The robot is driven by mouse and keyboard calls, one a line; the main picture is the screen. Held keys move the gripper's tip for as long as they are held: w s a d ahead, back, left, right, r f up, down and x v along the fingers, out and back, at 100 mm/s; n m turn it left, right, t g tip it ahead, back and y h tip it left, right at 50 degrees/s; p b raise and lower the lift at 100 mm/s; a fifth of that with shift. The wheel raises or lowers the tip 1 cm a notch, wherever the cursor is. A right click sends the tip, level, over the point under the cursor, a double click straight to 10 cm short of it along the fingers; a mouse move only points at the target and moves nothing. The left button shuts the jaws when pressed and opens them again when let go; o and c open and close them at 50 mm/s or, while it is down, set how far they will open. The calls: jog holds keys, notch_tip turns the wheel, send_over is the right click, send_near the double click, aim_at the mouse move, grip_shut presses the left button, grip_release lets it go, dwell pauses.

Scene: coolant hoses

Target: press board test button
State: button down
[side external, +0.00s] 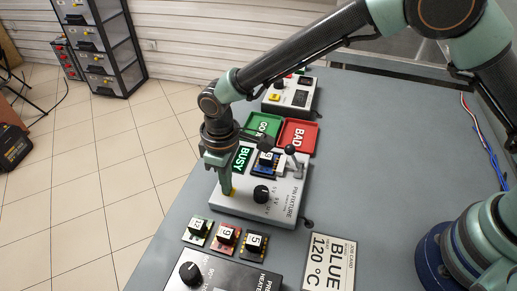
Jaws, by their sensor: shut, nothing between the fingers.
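The pin fixture (285,206) is a light grey box near the middle of the bench. A board marked 9 (268,160) sits in it, beside a lever with a dark ball knob (290,150). A lit display on the fixture reads BUSY (241,157) in green. My gripper (228,191) is shut and empty, pointing down at the fixture's left front corner. A yellow patch (233,191), apparently the button, shows right at the fingertips and is partly hidden by them. I cannot tell for sure whether they touch it.
A black rotary knob (261,193) is right of my fingertips. Several loose boards (227,236) lie in front, near a preheater box (215,275) and a BLUE 120 °C job card (331,265). Green GO (264,124) and red BAD (298,134) trays stand behind.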

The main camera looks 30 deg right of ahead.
jog(key=shift+s+d+f, duration=0.25)
jog(key=shift+f, duration=0.15)
notch_tip(320, 180, up, 15)
jog(key=shift+w+a, duration=0.25)
jog(key=shift+f, duration=0.1)
jog(key=d+r+m+t, duration=0.15)
jog(key=d+r, duration=0.25)
jog(key=d, duration=0.4)
jog(key=d+r+m+t, duration=0.1)
jog(key=d+r+m, duration=0.3)
jog(key=d, duration=0.5)
jog(key=s+d+m+t, duration=0.3)
jog(key=s+d, duration=0.6)
jog(key=d, duration=0.5)
jog(key=shift+s+d, duration=0.3)
jog(key=shift+d, duration=0.05)
